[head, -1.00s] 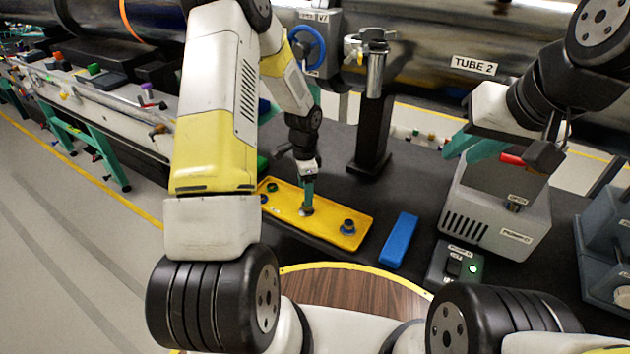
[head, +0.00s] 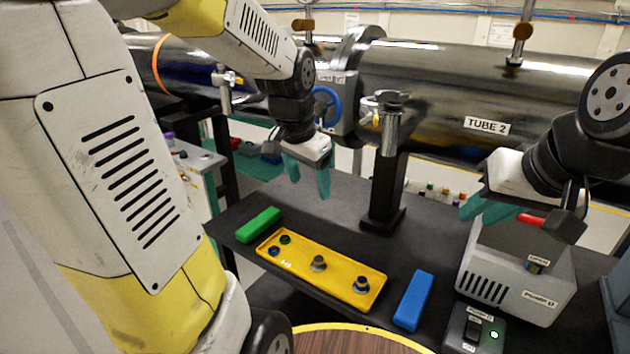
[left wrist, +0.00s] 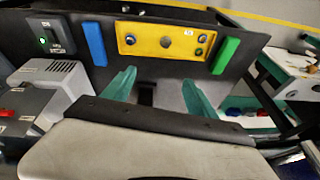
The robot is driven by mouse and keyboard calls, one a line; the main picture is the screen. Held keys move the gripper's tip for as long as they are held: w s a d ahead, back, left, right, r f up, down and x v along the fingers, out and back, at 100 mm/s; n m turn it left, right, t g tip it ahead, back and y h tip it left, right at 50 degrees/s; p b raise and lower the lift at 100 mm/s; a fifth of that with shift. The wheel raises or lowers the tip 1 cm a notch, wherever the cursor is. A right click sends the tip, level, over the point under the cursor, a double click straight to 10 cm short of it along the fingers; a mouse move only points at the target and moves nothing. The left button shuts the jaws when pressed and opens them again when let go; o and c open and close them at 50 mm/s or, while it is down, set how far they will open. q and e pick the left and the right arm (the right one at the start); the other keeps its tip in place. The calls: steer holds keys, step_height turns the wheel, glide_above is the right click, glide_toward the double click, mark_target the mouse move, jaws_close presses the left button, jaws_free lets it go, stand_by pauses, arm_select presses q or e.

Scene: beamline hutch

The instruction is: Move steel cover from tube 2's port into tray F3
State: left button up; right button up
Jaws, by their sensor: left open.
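A small grey steel piece (head: 318,263), looking like the steel cover, sits in the middle of the yellow tray (head: 341,296). It also shows in the left wrist view (left wrist: 165,42). The tray's marking is too small to read. My left gripper (head: 309,186) is open and empty, raised above and behind the tray; its spread teal fingers also show in the left wrist view (left wrist: 160,82). Tube 2 (head: 440,90) runs along the back; a steel upright with a flanged top (head: 393,97) stands before it. My right gripper (head: 490,210) hangs over the pump box; its opening is unclear.
Other small round fittings lie at both ends of the tray. A green block (head: 259,225) lies left of it and a blue block (head: 413,300) right. The grey pump box (head: 520,278) and a switch box (head: 474,329) stand at right. A black post (head: 385,190) rises behind the tray.

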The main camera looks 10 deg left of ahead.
arm_select(q)
steer(key=s+d+r+n+t, duration=0.1)
steer(key=s+r+n, duration=0.1)
steer(key=s, duration=0.4)
steer(key=s+r+n+t+h, duration=0.1)
steer(key=s+r+n, duration=0.1)
steer(key=s, duration=0.4)
steer(key=shift+d+r+n+t+h, duration=0.3)
steer(key=shift+d+r+n, duration=0.1)
steer(key=shift+r, duration=0.5)
